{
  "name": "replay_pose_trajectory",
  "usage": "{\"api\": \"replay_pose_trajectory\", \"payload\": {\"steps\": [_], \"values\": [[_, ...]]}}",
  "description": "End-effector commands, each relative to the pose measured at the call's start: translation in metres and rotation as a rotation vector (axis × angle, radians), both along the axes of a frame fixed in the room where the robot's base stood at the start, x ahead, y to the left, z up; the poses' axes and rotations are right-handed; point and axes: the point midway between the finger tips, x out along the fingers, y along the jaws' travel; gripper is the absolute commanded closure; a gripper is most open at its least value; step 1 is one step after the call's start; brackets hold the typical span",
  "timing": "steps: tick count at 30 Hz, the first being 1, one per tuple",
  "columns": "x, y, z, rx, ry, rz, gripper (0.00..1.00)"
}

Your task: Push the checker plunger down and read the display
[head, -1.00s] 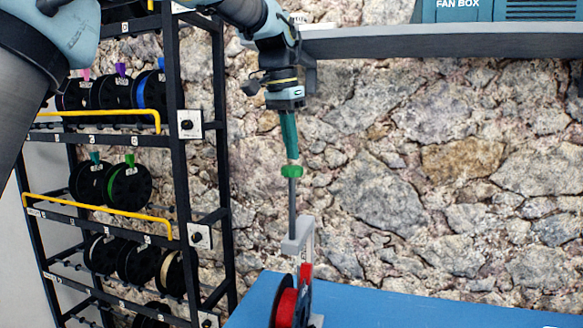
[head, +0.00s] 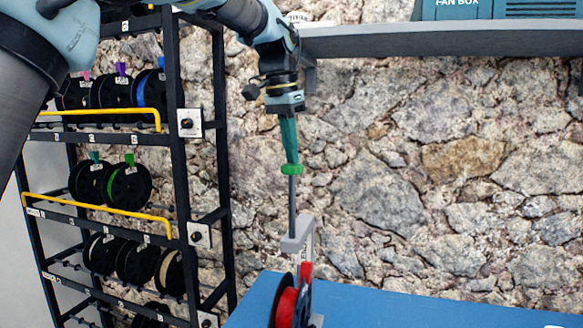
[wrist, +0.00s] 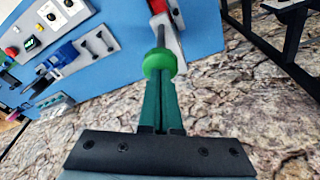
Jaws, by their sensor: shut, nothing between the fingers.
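The checker plunger is a thin grey rod (head: 292,205) topped by a green knob (head: 292,169). It stands upright through a grey bracket (head: 297,238) at the table's back edge. My gripper (head: 291,160) points down with its teal fingers together, its tips at the top of the green knob. In the wrist view, the shut fingers (wrist: 160,88) meet the green knob (wrist: 160,63); whether they press on it I cannot tell. A small lit display (wrist: 31,44) shows on a panel at the upper left of the wrist view; its digits are too small to read.
A red filament spool (head: 287,306) stands on the blue table (head: 390,305) under the bracket. A black rack (head: 177,160) with several spools and yellow rails stands left. A grey shelf (head: 440,40) holds a fan box (head: 465,10). The table right of the spool is mostly clear.

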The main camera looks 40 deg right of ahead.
Motion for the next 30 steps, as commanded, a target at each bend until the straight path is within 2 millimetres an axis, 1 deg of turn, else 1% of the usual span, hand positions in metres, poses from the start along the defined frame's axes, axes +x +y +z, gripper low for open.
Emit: {"api": "replay_pose_trajectory", "payload": {"steps": [30], "values": [[0.0,0.0,-0.03,0.0,0.0,0.0,1.0]]}}
